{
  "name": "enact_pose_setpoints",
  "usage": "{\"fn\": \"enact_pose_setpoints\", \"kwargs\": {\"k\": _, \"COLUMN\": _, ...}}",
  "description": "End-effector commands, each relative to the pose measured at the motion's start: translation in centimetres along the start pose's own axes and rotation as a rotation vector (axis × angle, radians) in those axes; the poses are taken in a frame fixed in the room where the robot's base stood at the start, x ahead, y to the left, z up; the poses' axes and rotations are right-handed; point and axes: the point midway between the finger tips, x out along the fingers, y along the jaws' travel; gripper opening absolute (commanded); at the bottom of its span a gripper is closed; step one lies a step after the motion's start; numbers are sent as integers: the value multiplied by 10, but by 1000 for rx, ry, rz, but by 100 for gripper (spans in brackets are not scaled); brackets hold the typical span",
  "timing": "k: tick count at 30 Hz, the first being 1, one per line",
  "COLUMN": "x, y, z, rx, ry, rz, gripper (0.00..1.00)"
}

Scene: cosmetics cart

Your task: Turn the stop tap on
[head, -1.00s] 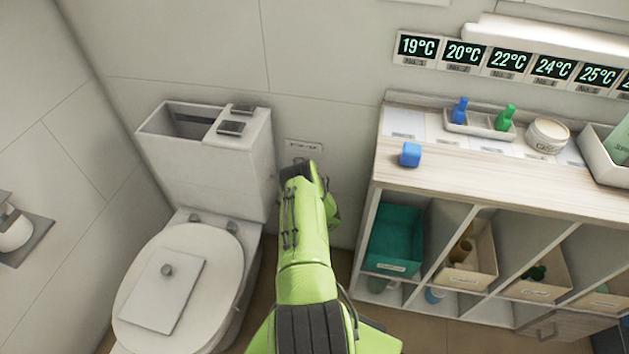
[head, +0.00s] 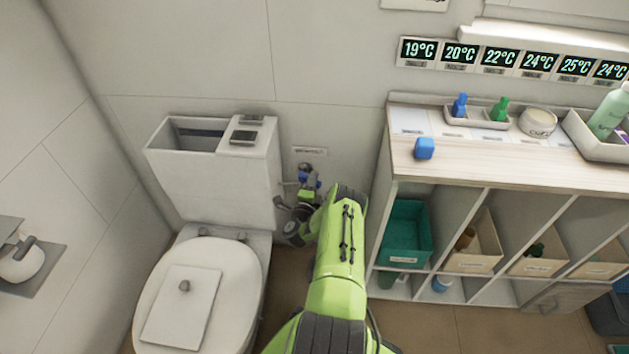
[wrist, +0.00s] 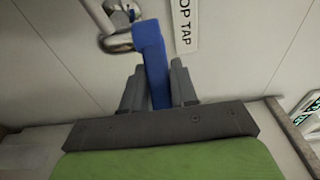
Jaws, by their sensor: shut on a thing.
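The stop tap shows in the wrist view as a metal valve body (wrist: 118,25) on the wall, with a blue lever handle (wrist: 153,60) reaching down from it. A label reading "OP TAP" (wrist: 186,25) is beside it on the wall. My gripper (wrist: 158,85) is shut on the blue handle, one grey finger on each side. In the head view my gripper (head: 308,190) is small, at the wall right of the toilet tank. The blue of the handle (head: 303,173) shows just below the wall label. My arm hides part of the wall and floor below.
An open-topped toilet tank (head: 210,170) stands close on the left, above the toilet with a closed lid (head: 236,285). A shelf unit (head: 480,165) with bins stands on the right.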

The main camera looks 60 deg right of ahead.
Motion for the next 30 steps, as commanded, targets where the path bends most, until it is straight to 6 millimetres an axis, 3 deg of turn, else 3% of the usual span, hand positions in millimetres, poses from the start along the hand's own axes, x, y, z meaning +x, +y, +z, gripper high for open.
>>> {"fn": "enact_pose_setpoints", "kwargs": {"k": 13, "x": -2, "y": 1, "z": 0, "rx": 1, "ry": 10, "rz": 3, "gripper": 0}}
{"fn": "enact_pose_setpoints", "kwargs": {"k": 14, "x": -2, "y": 1, "z": 0, "rx": 1, "ry": 10, "rz": 3, "gripper": 31}}
{"fn": "enact_pose_setpoints", "kwargs": {"k": 17, "x": -1, "y": 1, "z": 0, "rx": 1, "ry": 10, "rz": 2, "gripper": 46}}
{"fn": "enact_pose_setpoints", "kwargs": {"k": 26, "x": -2, "y": 0, "z": 1, "rx": 1, "ry": 9, "rz": 2, "gripper": 49}}
{"fn": "enact_pose_setpoints", "kwargs": {"k": 30, "x": -22, "y": -2, "z": 3, "rx": -1, "ry": 3, "rz": 5, "gripper": 49}}
